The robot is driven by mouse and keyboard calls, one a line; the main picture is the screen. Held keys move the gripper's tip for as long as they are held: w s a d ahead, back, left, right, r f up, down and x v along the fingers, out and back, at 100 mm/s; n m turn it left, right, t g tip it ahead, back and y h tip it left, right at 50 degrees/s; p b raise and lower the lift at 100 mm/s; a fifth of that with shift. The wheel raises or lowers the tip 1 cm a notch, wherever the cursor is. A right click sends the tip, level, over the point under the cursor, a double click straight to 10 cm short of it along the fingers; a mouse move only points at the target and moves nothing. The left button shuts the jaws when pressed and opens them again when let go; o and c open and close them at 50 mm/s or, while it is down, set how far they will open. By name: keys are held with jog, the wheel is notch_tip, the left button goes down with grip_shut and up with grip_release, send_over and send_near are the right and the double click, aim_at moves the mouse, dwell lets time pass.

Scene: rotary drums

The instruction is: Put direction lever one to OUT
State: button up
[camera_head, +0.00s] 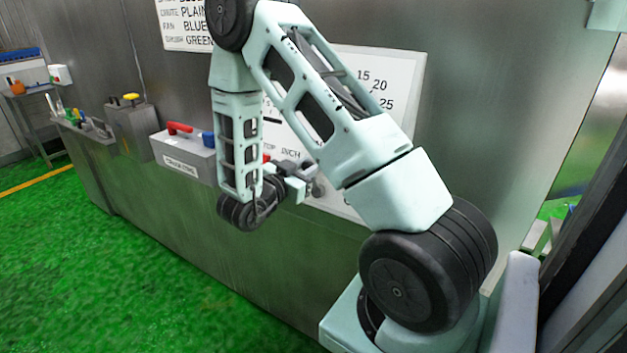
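No lever in view can be read as direction lever one. A grey box (188,155) on the wall ledge carries a red handle (181,128) and a blue knob or handle (208,139); the small label on its front is too blurred to read surely. My gripper (308,180) is folded back beside my forearm, in front of the white wall panel, to the right of that box and apart from it. It is small and partly hidden by my arm, so its opening cannot be told. A small red part (266,158) shows beside it.
A white panel (385,75) with numbers and the words "TOP INCH" is partly behind my arm. A metal box (132,125) with a yellow-topped handle (131,97) stands farther left. Several tools lie beyond it. The green floor (120,270) in front is clear.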

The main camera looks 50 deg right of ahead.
jog(key=shift+s, duration=0.1)
jog(key=shift+s+f, duration=0.1)
jog(key=shift+s, duration=1.2)
jog(key=shift+s+d+b, duration=0.2)
jog(key=shift+s+b, duration=0.2)
jog(key=shift+s, duration=0.7)
jog(key=o, duration=0.8)
jog(key=shift+s, duration=0.1)
jog(key=shift+a+b, duration=0.3)
jog(key=shift+a, duration=0.2)
jog(key=a+b, duration=0.5)
jog(key=a, duration=1.1)
jog(key=shift+a, duration=0.2)
